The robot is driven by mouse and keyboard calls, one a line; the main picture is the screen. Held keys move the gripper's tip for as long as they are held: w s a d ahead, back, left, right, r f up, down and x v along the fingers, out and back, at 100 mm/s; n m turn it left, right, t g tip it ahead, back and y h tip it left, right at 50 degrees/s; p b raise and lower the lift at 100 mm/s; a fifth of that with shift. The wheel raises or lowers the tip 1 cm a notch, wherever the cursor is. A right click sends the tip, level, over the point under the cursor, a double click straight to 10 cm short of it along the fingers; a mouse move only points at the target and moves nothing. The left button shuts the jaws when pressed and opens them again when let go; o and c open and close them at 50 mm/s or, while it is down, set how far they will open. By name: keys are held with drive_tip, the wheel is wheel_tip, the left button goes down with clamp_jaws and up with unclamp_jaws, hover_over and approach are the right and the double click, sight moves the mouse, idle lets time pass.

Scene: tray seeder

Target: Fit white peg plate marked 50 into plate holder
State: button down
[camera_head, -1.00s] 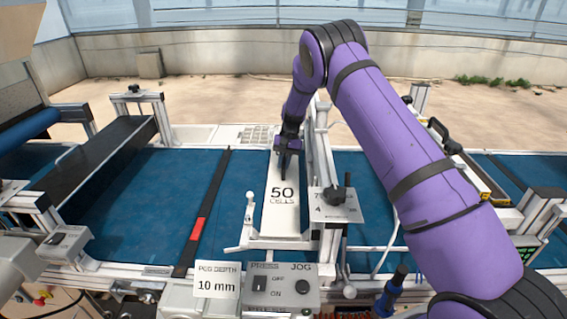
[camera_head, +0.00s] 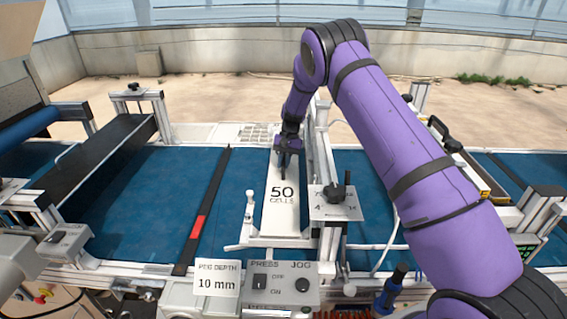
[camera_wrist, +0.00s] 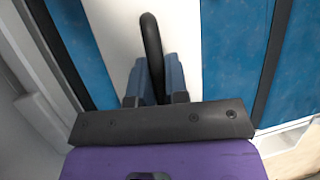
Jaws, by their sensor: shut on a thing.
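The white peg plate (camera_head: 281,206) marked "50 CELLS" lies lengthwise over the blue belt in the head view, beside the aluminium press frame. It also shows in the wrist view (camera_wrist: 184,30). My gripper (camera_head: 284,160) is at the plate's far half, shut on its black handle. In the wrist view my gripper (camera_wrist: 154,85) has its two blue-grey fingers on either side of the curved black handle (camera_wrist: 151,40). The plate holder appears to be the white frame (camera_head: 285,241) around the plate's near end. The plate's underside and its exact seating are hidden.
The press frame (camera_head: 325,150) stands close at the plate's right, with a marked plate and black knob (camera_head: 335,193). A white lever (camera_head: 249,210) stands at its left. A black bar with a red section (camera_head: 200,228) crosses the belt (camera_head: 150,195). The press switch box (camera_head: 280,284) is in front.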

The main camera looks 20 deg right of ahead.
drive_tip(key=shift+f, duration=0.2)
idle(0.4)
drive_tip(key=c, duration=1.1)
unclamp_jaws()
drive_tip(key=shift+o, duration=0.2)
drive_tip(key=shift+r, duration=0.1)
drive_tip(key=v, duration=1)
drive_tip(key=shift+r, duration=0.25)
drive_tip(key=shift+w+d, duration=0.1)
drive_tip(key=shift+w, duration=0.05)
